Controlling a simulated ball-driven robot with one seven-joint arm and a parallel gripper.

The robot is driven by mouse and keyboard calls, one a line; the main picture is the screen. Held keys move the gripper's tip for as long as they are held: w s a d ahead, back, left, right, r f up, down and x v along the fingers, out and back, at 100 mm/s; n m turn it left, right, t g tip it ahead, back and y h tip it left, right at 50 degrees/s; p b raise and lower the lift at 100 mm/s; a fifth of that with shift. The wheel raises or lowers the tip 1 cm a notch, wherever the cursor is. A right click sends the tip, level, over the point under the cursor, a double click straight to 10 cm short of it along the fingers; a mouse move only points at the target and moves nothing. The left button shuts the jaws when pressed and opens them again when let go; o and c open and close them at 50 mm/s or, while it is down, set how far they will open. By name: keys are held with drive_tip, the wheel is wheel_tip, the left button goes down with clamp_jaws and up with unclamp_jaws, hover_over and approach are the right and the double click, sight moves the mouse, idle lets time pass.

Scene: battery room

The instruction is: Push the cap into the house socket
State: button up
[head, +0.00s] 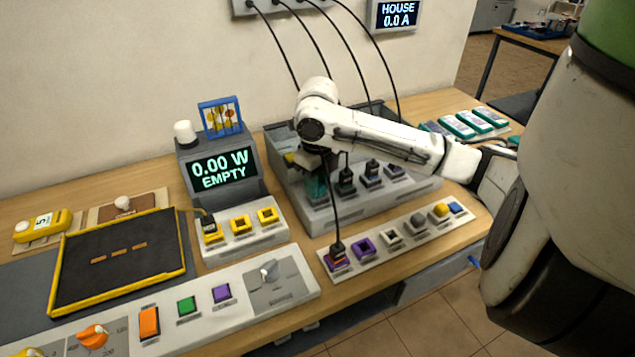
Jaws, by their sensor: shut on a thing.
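My gripper (313,166) is at the left end of the grey battery rack (420,190), directly above a teal block (316,190). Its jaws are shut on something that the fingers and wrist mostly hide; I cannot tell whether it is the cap. A small yellow part (290,158) shows at the gripper's left. Black caps with cables sit on the rack just right of the gripper, one nearer (347,182) and one farther (373,172). No socket is readably labelled house.
A wall display (395,13) reads HOUSE 0.0 A; the meter (222,168) reads 0.00 W EMPTY. A yellow-socket block (243,228) stands left of the rack. A button panel (200,300) lines the front edge. Cables hang from the wall box behind my arm.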

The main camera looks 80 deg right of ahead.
drive_tip(key=shift+f, duration=0.15)
drive_tip(key=o, duration=0.7)
drive_tip(key=shift+o, duration=0.2)
wheel_tip(320, 180, up, 11)
drive_tip(key=p, duration=0.7)
drive_tip(key=shift+p, duration=0.35)
